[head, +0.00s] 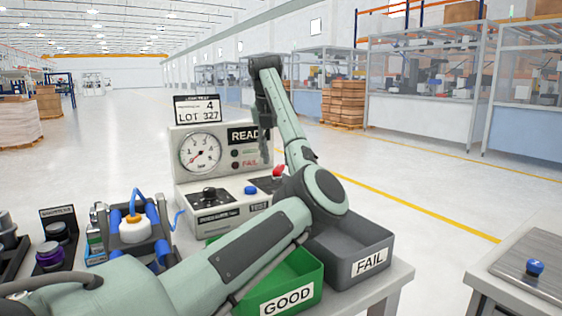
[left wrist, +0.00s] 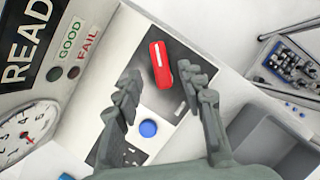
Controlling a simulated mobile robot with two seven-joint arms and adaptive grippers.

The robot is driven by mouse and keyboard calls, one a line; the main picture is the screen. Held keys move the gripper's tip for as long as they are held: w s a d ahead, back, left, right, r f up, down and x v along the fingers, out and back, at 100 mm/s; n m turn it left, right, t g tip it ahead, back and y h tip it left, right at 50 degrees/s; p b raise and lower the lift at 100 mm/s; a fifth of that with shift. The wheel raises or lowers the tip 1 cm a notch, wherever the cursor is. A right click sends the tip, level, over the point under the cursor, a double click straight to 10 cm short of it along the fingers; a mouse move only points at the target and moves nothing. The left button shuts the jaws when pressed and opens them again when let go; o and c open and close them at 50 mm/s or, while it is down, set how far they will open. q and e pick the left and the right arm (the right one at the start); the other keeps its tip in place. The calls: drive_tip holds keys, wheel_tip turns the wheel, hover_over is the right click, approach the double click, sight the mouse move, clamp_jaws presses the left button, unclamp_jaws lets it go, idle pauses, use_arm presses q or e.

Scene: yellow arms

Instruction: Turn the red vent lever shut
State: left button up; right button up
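The red vent lever (head: 279,170) sits on a dark panel at the right of the grey test unit (head: 236,208), partly hidden by my arm in the head view. In the left wrist view the lever (left wrist: 161,65) shows whole, lying between and beyond the fingertips. My left gripper (head: 265,150) hangs fingers down above the unit's right side. In the left wrist view its fingers (left wrist: 159,72) are spread apart with nothing held, the right finger appearing close beside the lever. I cannot tell whether they touch. My right gripper is not in view.
A blue button (left wrist: 148,128) is left of the lever on the head view's panel. A pressure gauge (head: 200,153) and upright display stand behind. The green GOOD bin (head: 312,271) and grey FAIL bin (head: 376,250) are in front. A bottle (head: 135,228) in a blue-clamped fixture stands left.

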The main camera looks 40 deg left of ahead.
use_arm(q)
drive_tip(key=shift+x, duration=1.45)
drive_tip(key=shift+w, duration=0.15)
clamp_jaws()
